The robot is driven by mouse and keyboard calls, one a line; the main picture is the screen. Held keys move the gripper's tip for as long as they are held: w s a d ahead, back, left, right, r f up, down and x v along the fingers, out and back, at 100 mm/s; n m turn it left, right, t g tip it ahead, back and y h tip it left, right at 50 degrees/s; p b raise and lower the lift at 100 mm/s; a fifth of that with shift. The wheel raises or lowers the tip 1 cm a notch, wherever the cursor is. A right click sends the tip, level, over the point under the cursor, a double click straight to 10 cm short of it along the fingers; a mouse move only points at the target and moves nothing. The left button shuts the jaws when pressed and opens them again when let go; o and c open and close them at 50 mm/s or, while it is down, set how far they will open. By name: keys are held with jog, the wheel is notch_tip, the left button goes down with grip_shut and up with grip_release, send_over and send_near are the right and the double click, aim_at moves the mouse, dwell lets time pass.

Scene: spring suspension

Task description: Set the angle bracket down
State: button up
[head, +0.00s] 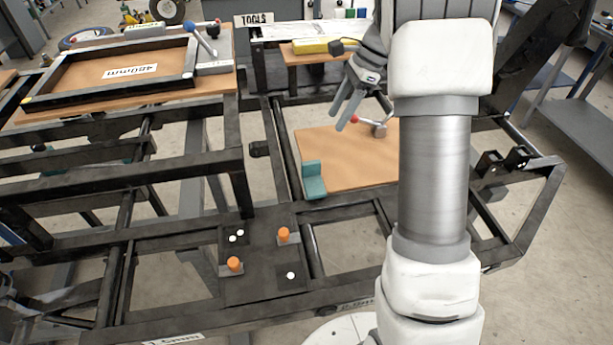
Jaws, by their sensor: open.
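A teal L-shaped piece (314,181), which looks like the angle bracket, rests at the front left corner of a wooden board (350,166) set in the dark frame. My gripper (340,112) is open, with nothing seen between its fingers. It points down and left above the back part of the board, apart from the teal piece and farther back. My arm hides the right side of the board.
A red-knobbed clamp lever (375,127) stands at the back of the board, close below my gripper. Dark frame bars (345,212) surround the board. Orange-topped pins (283,235) stand on a dark plate in front. Another framed board (218,82) sits higher at left.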

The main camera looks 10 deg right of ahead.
jog(key=b, duration=0.1)
send_near(312, 162)
jog(key=x, duration=0.5)
jog(key=shift+w+d+f, duration=0.1)
jog(key=shift+w+d, duration=0.1)
jog(key=shift+b+x, duration=0.35)
jog(key=shift+x, duration=2.55)
jog(key=shift+s+a, duration=0.15)
jog(key=shift+a, duration=0.05)
jog(key=shift+c, duration=0.3)
grip_shut()
